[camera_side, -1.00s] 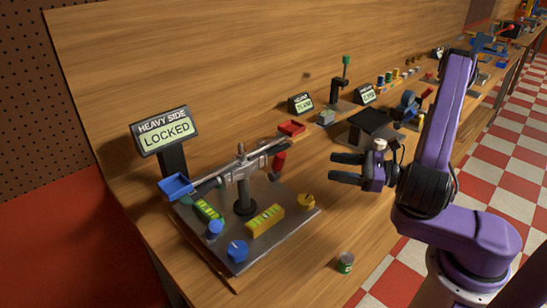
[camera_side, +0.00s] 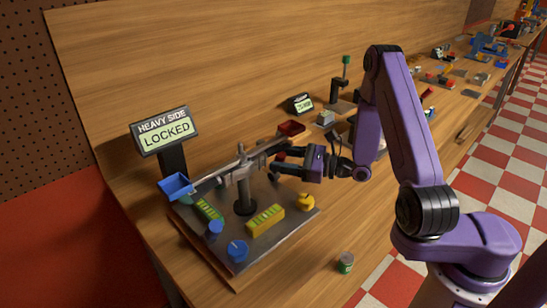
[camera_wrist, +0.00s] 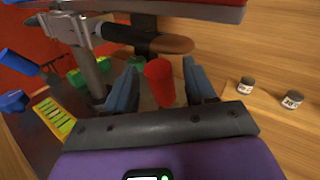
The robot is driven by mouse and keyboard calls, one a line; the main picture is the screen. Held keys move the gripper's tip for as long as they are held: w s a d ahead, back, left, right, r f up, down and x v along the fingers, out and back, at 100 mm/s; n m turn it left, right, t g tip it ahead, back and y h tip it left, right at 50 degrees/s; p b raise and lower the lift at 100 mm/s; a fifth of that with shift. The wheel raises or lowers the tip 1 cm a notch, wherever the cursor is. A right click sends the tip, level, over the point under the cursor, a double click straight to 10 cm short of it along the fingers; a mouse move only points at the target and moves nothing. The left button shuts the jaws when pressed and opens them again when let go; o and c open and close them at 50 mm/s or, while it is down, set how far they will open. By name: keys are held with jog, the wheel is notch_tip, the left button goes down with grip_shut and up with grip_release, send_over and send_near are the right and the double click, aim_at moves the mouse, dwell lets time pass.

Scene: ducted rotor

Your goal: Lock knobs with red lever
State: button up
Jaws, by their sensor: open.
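The red lever (camera_wrist: 160,82) stands between the two open fingers of my gripper (camera_wrist: 162,84) in the wrist view, with a gap visible on its right side. In the side view my gripper (camera_side: 279,167) is at the right end of the balance, and its fingers mostly hide the lever. Two blue knobs (camera_side: 237,250) (camera_side: 214,230) sit at the front left of the grey base plate (camera_side: 283,236), and a yellow knob (camera_side: 305,202) sits at its right. The sign (camera_side: 166,131) reads HEAVY SIDE LOCKED.
The balance post (camera_side: 243,185) carries a beam with a blue tray (camera_side: 175,187) at left and a red tray (camera_side: 291,128) at right, close above my gripper. A yellow level (camera_side: 264,221) lies on the plate. A can (camera_side: 345,262) stands on the bench at front right.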

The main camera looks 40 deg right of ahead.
jog(key=shift+x, duration=1.35)
grip_shut()
jog(key=shift+s+f+n+t+y, duration=0.25)
jog(key=shift+s+n+t+y, duration=0.45)
jog(key=shift+s+n+t, duration=0.15)
grip_release()
jog(key=v, duration=1.7)
jog(key=shift+s+d, duration=0.1)
jog(key=shift+s, duration=0.1)
